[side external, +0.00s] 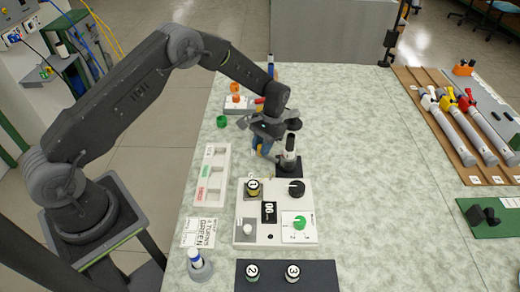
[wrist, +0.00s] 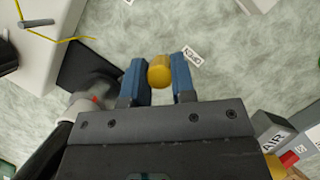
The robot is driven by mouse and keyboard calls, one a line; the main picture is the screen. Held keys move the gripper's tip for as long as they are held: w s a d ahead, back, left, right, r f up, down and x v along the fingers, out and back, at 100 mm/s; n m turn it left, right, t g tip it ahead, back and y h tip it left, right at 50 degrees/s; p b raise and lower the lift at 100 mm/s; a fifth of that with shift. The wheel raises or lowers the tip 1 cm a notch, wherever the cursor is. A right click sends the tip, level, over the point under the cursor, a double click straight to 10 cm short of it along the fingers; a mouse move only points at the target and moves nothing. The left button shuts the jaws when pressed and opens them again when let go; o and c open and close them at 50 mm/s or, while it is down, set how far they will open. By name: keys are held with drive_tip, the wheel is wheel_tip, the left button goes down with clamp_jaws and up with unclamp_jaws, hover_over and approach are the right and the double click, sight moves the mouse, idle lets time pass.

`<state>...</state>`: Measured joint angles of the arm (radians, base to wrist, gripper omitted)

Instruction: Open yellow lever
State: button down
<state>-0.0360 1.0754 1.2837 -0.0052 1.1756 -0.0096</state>
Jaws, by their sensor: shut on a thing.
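My gripper (side external: 262,146) is over the left-middle of the table, behind the white control panel. In the wrist view, its two blue fingers (wrist: 159,78) close on a yellow cylinder (wrist: 159,70), whose rounded end faces the camera. The cylinder is mostly hidden by the gripper in the side view. A yellow lever (side external: 468,94) tops one grey pipe on the wooden board at the right, far from my gripper.
The wooden board (side external: 409,80) also carries pipes with red (side external: 449,98) and white (side external: 429,97) tops. A white control panel (side external: 246,235) with knobs stands in front of my gripper. A block marked AIR (wrist: 280,132) shows at lower right in the wrist view. The middle table is clear.

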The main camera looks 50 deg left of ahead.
drive_tip(key=shift+w+a+m, duration=0.1)
drive_tip(key=shift+w+m, duration=0.25)
drive_tip(key=shift+m, duration=0.05)
drive_tip(key=c, duration=0.9)
unclamp_jaws()
drive_tip(key=shift+c, duration=0.2)
drive_tip(key=v, duration=1.4)
drive_tip(key=shift+d, duration=0.2)
drive_tip(key=shift+s, duration=0.1)
